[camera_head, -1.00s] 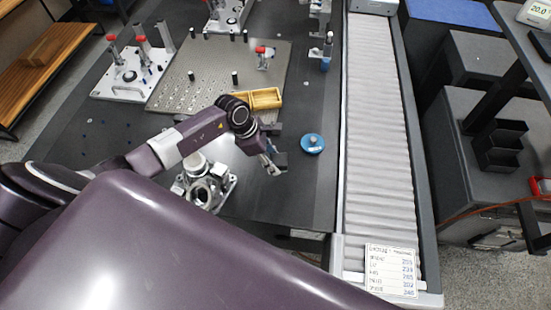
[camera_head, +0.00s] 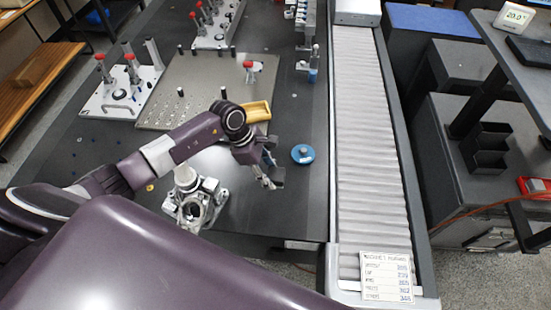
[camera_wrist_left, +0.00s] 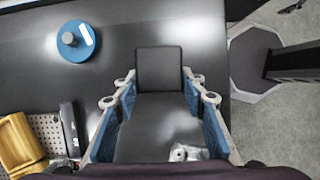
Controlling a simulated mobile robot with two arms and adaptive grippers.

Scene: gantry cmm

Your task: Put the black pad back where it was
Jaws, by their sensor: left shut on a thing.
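My left gripper (camera_head: 268,180) is above the dark table, left of and nearer than a round blue disc. It is shut on the black pad (camera_head: 277,174), a small dark block at its fingertips. In the left wrist view, the gripper (camera_wrist_left: 160,105) has its blue-lined fingers on both sides of the dark pad (camera_wrist_left: 159,69). The pad is hard to tell from the dark table behind it, and I cannot tell its gap above the surface. My right gripper is not in view.
The blue disc (camera_head: 303,154) with a grey knob lies close by. A metal fixture (camera_head: 195,203) stands at the near left. A roller conveyor (camera_head: 365,150) runs along the right. Bare table lies around the disc.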

